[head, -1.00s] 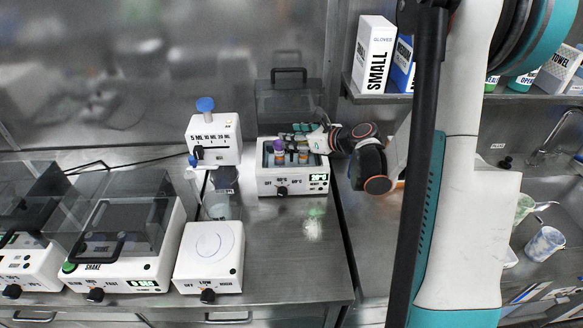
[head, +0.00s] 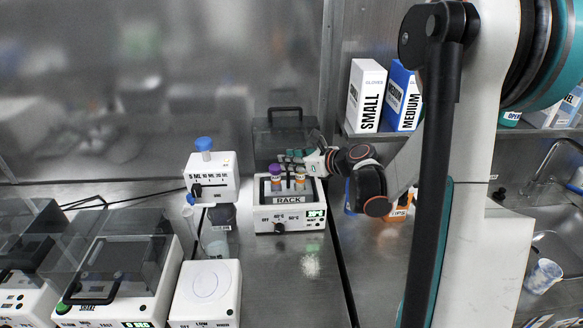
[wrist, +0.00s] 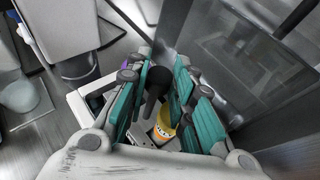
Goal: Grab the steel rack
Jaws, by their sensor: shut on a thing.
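The steel rack (head: 289,200), with a "RACK" label on its front, stands at the opening of a white heating bath (head: 290,219). It carries a purple-capped tube (head: 275,174) and a second tube with an orange label (head: 300,181). My gripper (head: 296,158) reaches in from the right above the rack. In the wrist view, the teal fingers (wrist: 154,92) close around a dark upright post (wrist: 157,82), seemingly the rack's handle. A yellow-orange tube top (wrist: 165,127) shows just below the fingers. The rack's lower part is hidden inside the bath.
The bath's raised clear lid (head: 283,140) stands behind my gripper. A pipette-volume device (head: 211,178) is to the left, with a white hot plate (head: 205,292) in front of it. Glove boxes (head: 367,95) sit on the shelf at right. Steel counter is free in front of the bath.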

